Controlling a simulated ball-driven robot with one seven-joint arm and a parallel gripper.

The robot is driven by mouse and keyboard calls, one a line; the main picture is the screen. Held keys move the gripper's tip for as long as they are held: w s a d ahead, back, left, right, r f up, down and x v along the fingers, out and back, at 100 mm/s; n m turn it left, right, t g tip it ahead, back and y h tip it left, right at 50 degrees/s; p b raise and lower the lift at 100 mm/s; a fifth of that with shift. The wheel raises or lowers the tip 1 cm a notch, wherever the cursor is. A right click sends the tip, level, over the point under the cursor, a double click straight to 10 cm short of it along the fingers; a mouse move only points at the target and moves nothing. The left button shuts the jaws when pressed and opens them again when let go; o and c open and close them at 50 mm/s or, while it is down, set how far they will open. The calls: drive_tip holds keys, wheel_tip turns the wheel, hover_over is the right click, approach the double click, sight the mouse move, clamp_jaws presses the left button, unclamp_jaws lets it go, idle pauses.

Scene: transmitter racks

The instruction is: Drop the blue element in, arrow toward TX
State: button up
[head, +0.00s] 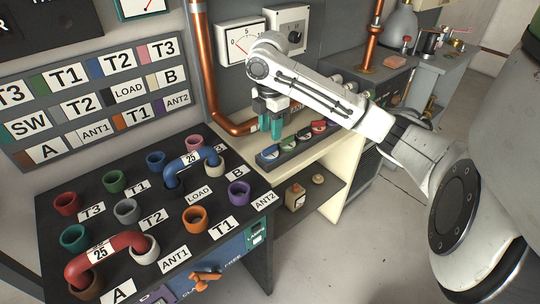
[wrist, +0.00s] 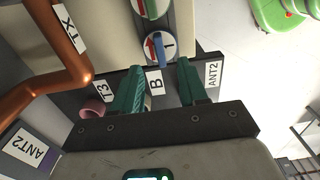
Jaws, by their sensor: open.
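The blue element (head: 268,154) is the nearest of several round discs in a dark rack on the cream bench. In the wrist view the blue element (wrist: 159,48) shows a pale face with a red arrow. My gripper (head: 271,127) is just above it in the head view, with teal fingers pointing down. In the wrist view my gripper (wrist: 160,66) is open, fingers apart, with the blue element beyond the gap between the tips. I cannot tell whether they touch it. I cannot make out a socket for the element.
Green (head: 288,143) and red (head: 304,133) discs sit farther along the rack. The copper pipe (head: 207,75) rises left of the gripper, near a meter (head: 239,42). A patch panel (head: 130,228) with coloured sockets and red and blue links stands at front left.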

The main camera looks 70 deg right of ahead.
sight(270, 147)
drive_tip(key=shift+f, duration=3.15)
clamp_jaws()
